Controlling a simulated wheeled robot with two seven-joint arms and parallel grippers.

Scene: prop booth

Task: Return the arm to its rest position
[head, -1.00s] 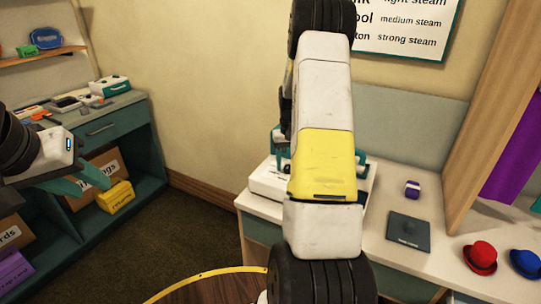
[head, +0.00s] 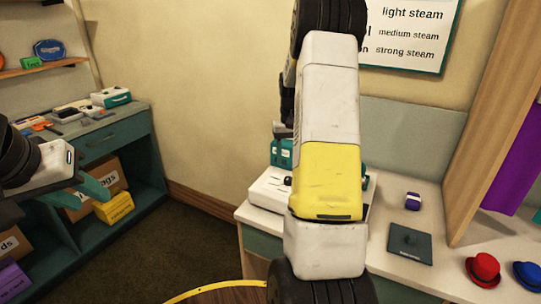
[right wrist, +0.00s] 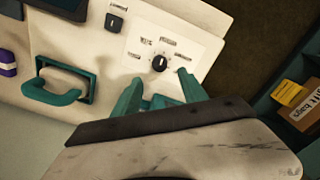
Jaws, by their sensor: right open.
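My right arm (head: 331,110) rises through the middle of the head view, with white and yellow links and black joints. My right gripper (right wrist: 159,80) shows two spread teal fingers in the right wrist view, with nothing between them. They point towards a black dial (right wrist: 160,63) on a white machine (right wrist: 105,100); I cannot tell the exact gap. In the head view, the machine (head: 262,193) is on the counter, partly hidden by my arm. My left gripper (head: 92,188) is teal, at the left edge; its jaw opening is unclear.
The white counter (head: 385,258) carries a purple-and-white item (head: 413,201), a dark plate (head: 409,243), a red hat (head: 484,269) and a blue hat (head: 528,274). A teal cabinet (head: 146,128) with boxes stands at left. Carpet (head: 185,237) lies clear between them. A wooden post (head: 490,130) rises at right.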

